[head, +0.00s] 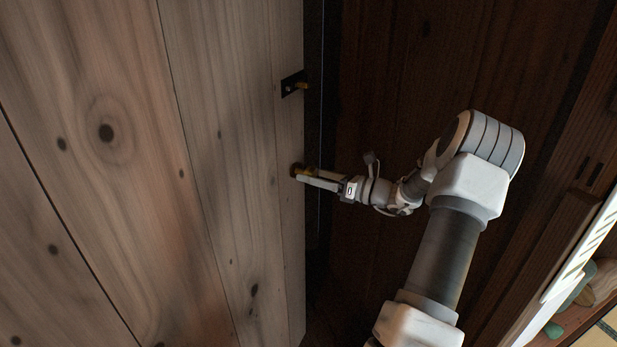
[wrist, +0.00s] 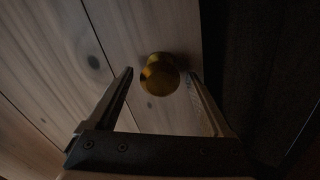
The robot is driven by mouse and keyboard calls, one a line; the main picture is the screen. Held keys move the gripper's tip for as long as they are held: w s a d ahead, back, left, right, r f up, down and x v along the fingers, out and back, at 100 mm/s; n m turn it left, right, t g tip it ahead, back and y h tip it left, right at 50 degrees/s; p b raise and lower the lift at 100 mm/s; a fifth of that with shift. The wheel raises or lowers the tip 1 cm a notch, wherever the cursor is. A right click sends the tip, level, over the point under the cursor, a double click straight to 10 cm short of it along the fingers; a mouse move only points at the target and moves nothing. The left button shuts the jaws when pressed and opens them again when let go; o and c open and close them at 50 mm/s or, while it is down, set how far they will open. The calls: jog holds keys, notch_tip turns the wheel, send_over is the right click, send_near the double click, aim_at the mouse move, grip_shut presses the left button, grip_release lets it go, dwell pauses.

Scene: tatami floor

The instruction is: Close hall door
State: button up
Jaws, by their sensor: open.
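The hall door (head: 210,150) is a pale wooden plank door filling the left of the head view, standing at an angle with a dark gap beyond its right edge. Its round brass knob (wrist: 160,75) shows in the wrist view, near the door's edge. In the head view the knob (head: 297,170) is partly covered by my gripper (head: 303,175). My gripper is open, and in the wrist view its fingers (wrist: 160,76) stand to either side of the knob with space between. I cannot tell whether a finger touches the knob or door.
A dark wooden wall (head: 410,70) stands behind my arm. At the lower right are a wooden frame, greenish rounded objects (head: 555,329) and a bit of tatami (head: 606,335).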

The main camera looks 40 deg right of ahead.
jog(key=shift+x, duration=0.85)
grip_shut()
